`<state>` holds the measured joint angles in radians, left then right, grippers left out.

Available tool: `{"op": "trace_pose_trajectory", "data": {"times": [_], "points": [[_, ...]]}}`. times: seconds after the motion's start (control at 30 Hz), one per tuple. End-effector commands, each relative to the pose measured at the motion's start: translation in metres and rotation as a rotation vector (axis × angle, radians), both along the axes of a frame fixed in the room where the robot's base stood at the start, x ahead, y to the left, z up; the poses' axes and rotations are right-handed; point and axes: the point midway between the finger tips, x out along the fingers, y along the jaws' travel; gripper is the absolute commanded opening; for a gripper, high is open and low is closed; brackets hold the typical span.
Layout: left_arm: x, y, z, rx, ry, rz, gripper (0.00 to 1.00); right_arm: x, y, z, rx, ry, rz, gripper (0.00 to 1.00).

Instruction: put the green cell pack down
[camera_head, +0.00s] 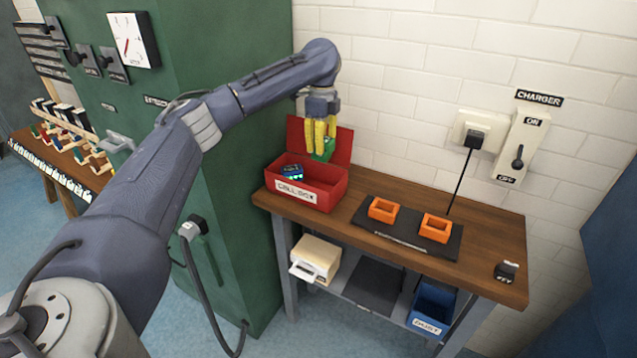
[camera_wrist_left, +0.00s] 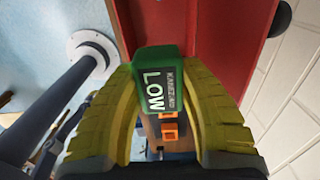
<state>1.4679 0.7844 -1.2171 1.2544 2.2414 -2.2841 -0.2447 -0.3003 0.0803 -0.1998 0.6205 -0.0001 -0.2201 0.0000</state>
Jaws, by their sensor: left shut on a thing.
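The green cell pack (camera_head: 323,150) is between the yellow fingers of my left gripper (camera_head: 319,140). It is held above the red cell box (camera_head: 325,196), near the raised lid. In the left wrist view the green cell pack (camera_wrist_left: 160,92) shows a label reading "LOW", with the yellow fingers of my left gripper (camera_wrist_left: 160,110) closed on both its sides. The red box (camera_wrist_left: 230,30) lies behind it there. A dark blue pack (camera_head: 291,172) sits inside the box at the left. My right gripper is not in view.
Two orange holders (camera_head: 383,209) (camera_head: 435,228) stand on a black mat (camera_head: 400,240) on the wooden bench (camera_head: 490,270). A charger switch (camera_head: 518,150) is on the wall. A green cabinet (camera_head: 225,120) stands left.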

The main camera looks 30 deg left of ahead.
Motion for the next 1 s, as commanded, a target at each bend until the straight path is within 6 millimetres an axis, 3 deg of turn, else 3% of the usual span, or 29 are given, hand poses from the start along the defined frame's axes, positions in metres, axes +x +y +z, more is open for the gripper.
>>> {"op": "trace_pose_trajectory", "data": {"times": [0.2, 0.4, 0.77, 1.0], "points": [[-0.001, 0.000, -0.050, -0.001, 0.002, 0.000, 0.05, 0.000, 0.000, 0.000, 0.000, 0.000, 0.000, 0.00], [0.000, -0.001, -0.080, -0.001, 0.000, 0.001, 0.05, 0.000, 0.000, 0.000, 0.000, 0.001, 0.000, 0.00], [0.000, -0.001, -0.097, -0.001, -0.001, 0.000, 0.05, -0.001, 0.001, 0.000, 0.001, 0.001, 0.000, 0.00], [0.000, 0.000, -0.125, 0.000, 0.002, 0.001, 0.05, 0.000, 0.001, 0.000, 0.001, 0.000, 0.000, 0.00]]}}
